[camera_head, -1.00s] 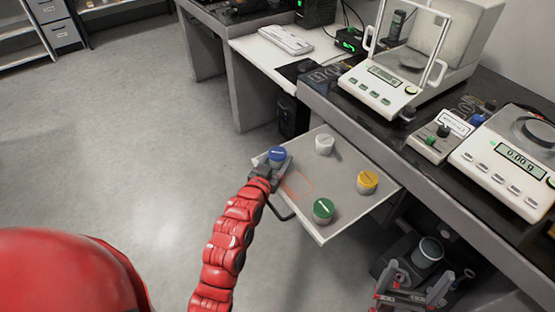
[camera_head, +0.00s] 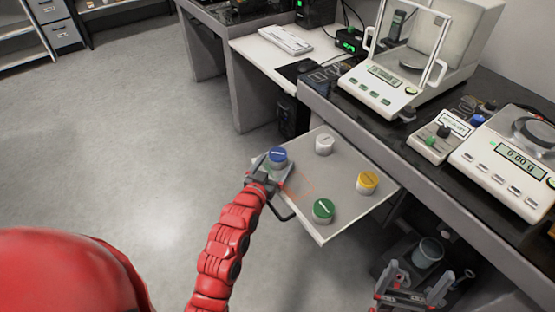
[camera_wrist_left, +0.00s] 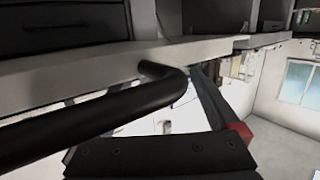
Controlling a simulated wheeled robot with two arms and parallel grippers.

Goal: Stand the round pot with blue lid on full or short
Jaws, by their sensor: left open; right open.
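The round pot with the blue lid (camera_head: 278,156) stands upright near the left corner of a pale pull-out shelf (camera_head: 335,222). My left gripper (camera_head: 270,170) is open at the shelf's front edge, just in front of this pot; its fingers partly hide the pot's lower side. Whether they touch it I cannot tell. The left wrist view shows a black bar handle (camera_wrist_left: 100,112) close by, below a pale edge, but not the pot. My right gripper (camera_head: 415,284) is open and empty at the lower right. I cannot make out a full or short marking.
White (camera_head: 324,144), yellow-lidded (camera_head: 367,182) and green-lidded (camera_head: 323,210) pots stand on the shelf, around a faint orange outline (camera_head: 299,184). Balances (camera_head: 388,88) (camera_head: 515,160) and a small button box (camera_head: 440,136) stand on the dark bench. A grey bucket (camera_head: 428,252) is below.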

